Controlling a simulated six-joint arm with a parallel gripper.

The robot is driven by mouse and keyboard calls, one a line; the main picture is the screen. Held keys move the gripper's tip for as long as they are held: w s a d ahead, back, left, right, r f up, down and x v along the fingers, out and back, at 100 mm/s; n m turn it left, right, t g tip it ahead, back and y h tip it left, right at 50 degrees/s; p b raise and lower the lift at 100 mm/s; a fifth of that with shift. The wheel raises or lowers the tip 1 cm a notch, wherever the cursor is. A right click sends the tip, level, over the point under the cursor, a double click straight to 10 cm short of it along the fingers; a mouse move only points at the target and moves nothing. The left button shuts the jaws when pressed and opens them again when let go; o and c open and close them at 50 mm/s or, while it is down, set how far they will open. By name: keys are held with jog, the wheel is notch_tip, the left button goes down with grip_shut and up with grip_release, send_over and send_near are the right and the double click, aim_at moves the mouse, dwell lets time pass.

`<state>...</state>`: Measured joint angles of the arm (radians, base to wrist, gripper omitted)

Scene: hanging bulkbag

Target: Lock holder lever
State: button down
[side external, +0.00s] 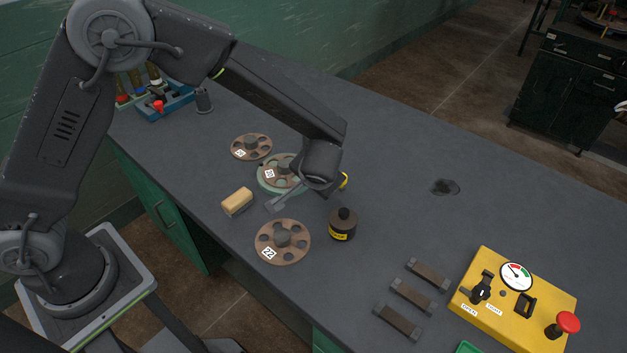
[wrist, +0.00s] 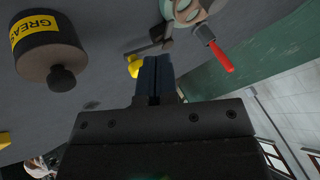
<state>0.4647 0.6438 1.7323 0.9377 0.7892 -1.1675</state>
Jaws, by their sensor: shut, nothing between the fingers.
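A pale green round holder (side external: 262,184) stands on the bench with a brown disc marked 20 (side external: 278,171) on it. In the wrist view part of the holder (wrist: 184,14) shows at the top edge. A lever with a red handle (wrist: 221,57) is beside it, right of my fingertips. A grey bar (wrist: 141,49) and a yellow piece (wrist: 134,66) are close to the fingers on the left; I cannot tell how they join the holder. My gripper (wrist: 155,60) is shut and empty, near the holder. In the side view my wrist hides the fingertips and the red handle.
A black grease pot (side external: 343,226) stands close to the right of my gripper. A disc marked 22 (side external: 282,242), another disc (side external: 251,147) and a wooden-backed brush (side external: 237,202) lie nearby. A yellow control box (side external: 513,303) is at front right. The far right bench is mostly clear.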

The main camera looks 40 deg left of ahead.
jog(key=shift+v, duration=2.4)
jog(key=f, duration=0.1)
jog(key=w+a+m, duration=0.1)
jog(key=a+f, duration=0.1)
jog(key=shift+w+f+t+h, duration=0.25)
jog(key=shift+f+t+h, duration=0.05)
jog(key=shift+f, duration=0.05)
jog(key=shift+f, duration=0.1)
jog(key=x, duration=1)
